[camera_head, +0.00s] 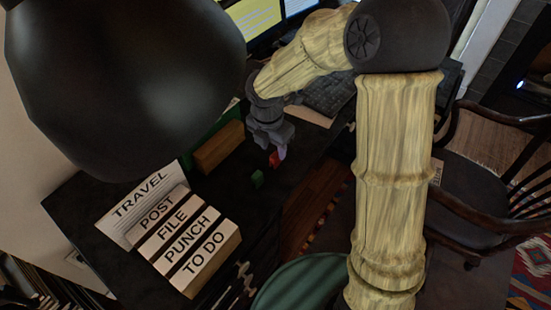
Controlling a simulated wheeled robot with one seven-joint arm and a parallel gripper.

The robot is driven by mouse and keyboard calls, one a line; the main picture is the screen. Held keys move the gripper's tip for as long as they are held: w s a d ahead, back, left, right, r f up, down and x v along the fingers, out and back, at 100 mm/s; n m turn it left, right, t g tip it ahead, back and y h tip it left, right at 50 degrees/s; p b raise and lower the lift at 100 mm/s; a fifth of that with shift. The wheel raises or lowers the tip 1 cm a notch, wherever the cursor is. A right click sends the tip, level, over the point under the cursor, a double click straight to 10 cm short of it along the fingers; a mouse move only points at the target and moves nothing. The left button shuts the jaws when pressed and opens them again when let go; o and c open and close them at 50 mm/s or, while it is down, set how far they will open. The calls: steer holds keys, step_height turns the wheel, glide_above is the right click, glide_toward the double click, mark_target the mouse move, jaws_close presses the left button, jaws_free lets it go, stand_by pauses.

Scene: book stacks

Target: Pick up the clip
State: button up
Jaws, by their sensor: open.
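I cannot tell for certain which small object is the clip. A small red object (273,159) is on the dark desk, right below my gripper. A small green object (257,179) lies on the desk a little nearer and to the left. My gripper (277,150) points down over the desk at the end of my arm. It is open, and its fingers are small and partly hidden by the wrist. One purple-tinted part shows beside the red object. I cannot tell whether the fingers touch the red object.
A wooden block (219,147) stands left of my gripper. A labelled paper sorter (185,245) sits on the desk's near left. A keyboard (329,93) and lit monitors (253,20) are behind. A wooden chair (480,185) is at the right.

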mark_target(275, 155)
steer(key=f, duration=0.1)
steer(key=f+b, duration=0.1)
steer(key=f, duration=0.3)
steer(key=shift+d+b, duration=0.3)
steer(key=shift+d, duration=0.05)
jaws_close()
